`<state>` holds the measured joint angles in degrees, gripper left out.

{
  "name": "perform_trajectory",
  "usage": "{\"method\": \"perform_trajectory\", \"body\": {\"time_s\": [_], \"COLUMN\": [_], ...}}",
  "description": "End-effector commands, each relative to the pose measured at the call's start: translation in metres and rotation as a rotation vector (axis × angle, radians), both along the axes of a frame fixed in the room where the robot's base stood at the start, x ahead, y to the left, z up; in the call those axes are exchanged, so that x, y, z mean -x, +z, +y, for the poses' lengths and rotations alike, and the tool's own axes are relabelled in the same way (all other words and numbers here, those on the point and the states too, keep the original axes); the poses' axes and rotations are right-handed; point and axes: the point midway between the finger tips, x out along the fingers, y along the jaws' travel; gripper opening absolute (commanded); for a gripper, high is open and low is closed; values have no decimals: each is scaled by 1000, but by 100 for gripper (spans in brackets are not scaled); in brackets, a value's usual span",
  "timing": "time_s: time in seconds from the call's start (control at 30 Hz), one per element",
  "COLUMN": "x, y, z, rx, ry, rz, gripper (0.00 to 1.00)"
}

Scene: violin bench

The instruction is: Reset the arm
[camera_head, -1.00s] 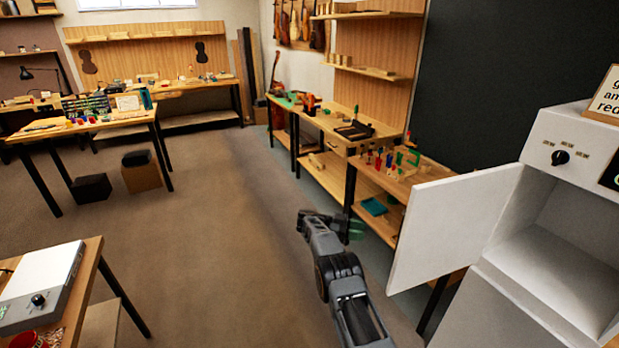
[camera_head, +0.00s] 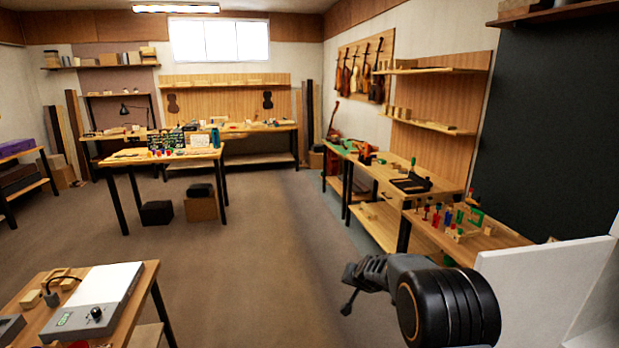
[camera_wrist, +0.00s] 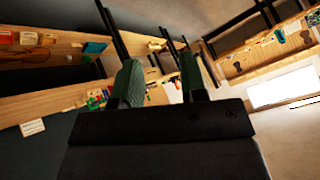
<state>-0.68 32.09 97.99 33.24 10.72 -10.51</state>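My gripper (camera_wrist: 161,78) shows in the wrist view with its two green-padded fingers apart and nothing between them. It points out over the room, and the wrist picture is strongly tilted. In the head view my arm is folded up close at the lower right, with a large dark round joint in front. The fingertips cannot be made out clearly there.
An open white door (camera_head: 545,290) stands close to the right of my arm. A workbench (camera_head: 500,238) with small coloured tools lies behind it. A table with a white-topped device (camera_head: 105,285) is at lower left. The floor (camera_head: 260,250) between is clear.

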Motion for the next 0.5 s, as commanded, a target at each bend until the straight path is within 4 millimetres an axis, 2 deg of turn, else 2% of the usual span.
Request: {"method": "perform_trajectory", "body": {"time_s": [0.03, 0.13, 0.3, 0.4, 0.5], "x": [33, 104, 220, 276, 314], "y": [14, 31, 56, 68, 78], "z": [5, 10, 0, -11, -20], "rx": [-1, 20, 105, 169, 228], "ry": [55, 149, 243, 274, 291], "rz": [72, 235, 448, 515, 523], "gripper": [39, 39, 39, 39, 39]}}
